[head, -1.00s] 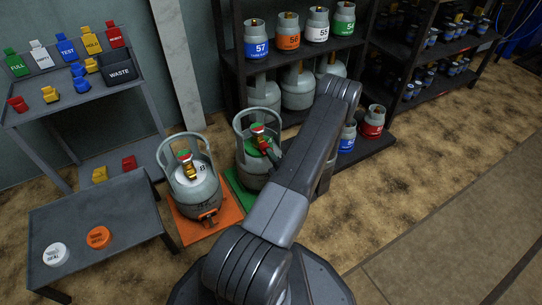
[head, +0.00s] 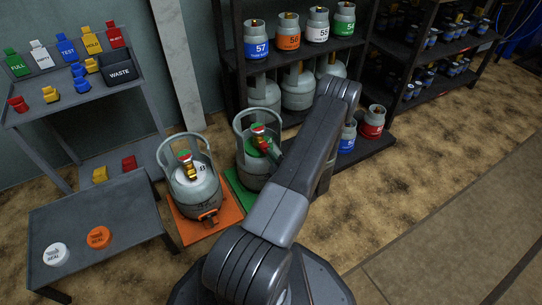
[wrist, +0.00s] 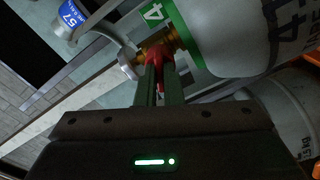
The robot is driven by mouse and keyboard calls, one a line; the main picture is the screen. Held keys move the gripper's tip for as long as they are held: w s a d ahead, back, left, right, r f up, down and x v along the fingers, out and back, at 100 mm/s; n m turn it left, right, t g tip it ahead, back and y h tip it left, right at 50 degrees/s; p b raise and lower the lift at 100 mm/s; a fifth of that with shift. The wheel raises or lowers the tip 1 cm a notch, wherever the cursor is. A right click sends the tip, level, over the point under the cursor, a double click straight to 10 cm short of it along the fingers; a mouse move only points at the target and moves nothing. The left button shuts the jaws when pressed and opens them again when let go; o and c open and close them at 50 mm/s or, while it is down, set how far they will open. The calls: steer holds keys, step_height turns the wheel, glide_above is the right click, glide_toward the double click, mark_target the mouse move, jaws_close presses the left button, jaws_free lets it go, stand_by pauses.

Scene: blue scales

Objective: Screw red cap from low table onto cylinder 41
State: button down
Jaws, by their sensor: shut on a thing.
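A grey cylinder (head: 257,172) with a collar handle stands on a green mat (head: 240,195). In the wrist view the cylinder (wrist: 225,25) shows a green band with a 4 and large dark digits, partly cut off. Its brass valve (wrist: 172,38) points toward my gripper. My gripper (wrist: 158,88) is shut on the red cap (wrist: 159,72), in line with the valve outlet and close against it. I cannot tell if the threads are engaged. The low table (head: 130,222) stands at left.
A white seal (head: 56,254) and an orange seal (head: 98,237) lie on the low table. Another cylinder (head: 195,188) stands close by on an orange mat (head: 190,232). Shelves with cylinders (head: 257,45) stand behind. The floor at right is clear.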

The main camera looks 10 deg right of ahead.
steer(key=shift+m, duration=0.4)
steer(key=shift+m, duration=2.6)
steer(key=shift+m, duration=1.1)
steer(key=c, duration=1.5)
jaws_free()
steer(key=shift+o, duration=0.2)
steer(key=shift+s, duration=0.1)
